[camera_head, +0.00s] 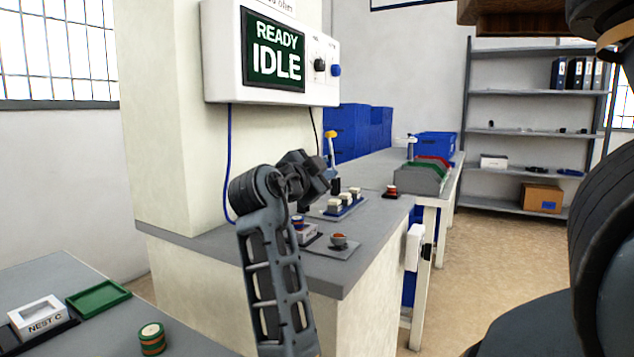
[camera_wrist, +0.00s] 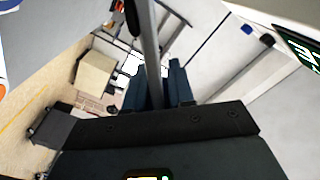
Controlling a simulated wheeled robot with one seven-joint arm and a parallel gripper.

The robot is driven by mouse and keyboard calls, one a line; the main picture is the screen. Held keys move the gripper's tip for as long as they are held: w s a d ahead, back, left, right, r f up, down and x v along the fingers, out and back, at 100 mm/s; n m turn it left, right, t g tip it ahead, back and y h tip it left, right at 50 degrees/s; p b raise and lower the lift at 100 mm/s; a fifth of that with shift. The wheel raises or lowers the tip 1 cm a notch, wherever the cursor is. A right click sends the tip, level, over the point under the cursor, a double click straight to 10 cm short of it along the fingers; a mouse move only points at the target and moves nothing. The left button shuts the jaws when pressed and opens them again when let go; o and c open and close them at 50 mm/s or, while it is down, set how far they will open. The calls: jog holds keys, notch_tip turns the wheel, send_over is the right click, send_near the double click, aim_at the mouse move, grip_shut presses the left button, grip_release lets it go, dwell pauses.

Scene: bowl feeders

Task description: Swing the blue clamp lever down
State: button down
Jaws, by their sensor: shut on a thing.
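My gripper (camera_head: 318,178) is over the grey counter in the head view, with its fingertips mostly hidden behind its own body. In the wrist view my two dark fingers (camera_wrist: 157,88) are closed around a grey rod (camera_wrist: 150,48) that runs up between them. The rod looks like a lever shaft, but no blue shows on it, so I cannot tell for sure that it is the blue clamp lever. A white nest block (camera_head: 305,233) with something blue and orange on top stands just below my gripper, partly hidden by my arm.
A small bowl (camera_head: 339,240) sits on a grey plate at the counter's front. A blue tray with white blocks (camera_head: 343,204) and a yellow-topped post (camera_head: 331,143) are close behind my gripper. A white display box reading IDLE (camera_head: 272,58) hangs above. The grey counter edge (camera_head: 345,288) is clear.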

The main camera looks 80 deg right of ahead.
jog(key=shift+s+a+f+b, duration=0.1)
jog(key=shift+s+f+b, duration=0.3)
jog(key=shift+f+b, duration=0.4)
jog(key=shift+s+a+f+b, duration=0.15)
jog(key=shift+s+f+b, duration=0.25)
jog(key=shift+f+b, duration=0.4)
jog(key=shift+s+a+f+b, duration=0.1)
jog(key=shift+s+f+b, duration=0.4)
jog(key=shift+f, duration=0.55)
jog(key=shift+w, duration=0.1)
jog(key=c, duration=1)
grip_release()
jog(key=shift+o, duration=0.2)
jog(key=shift+r, duration=0.15)
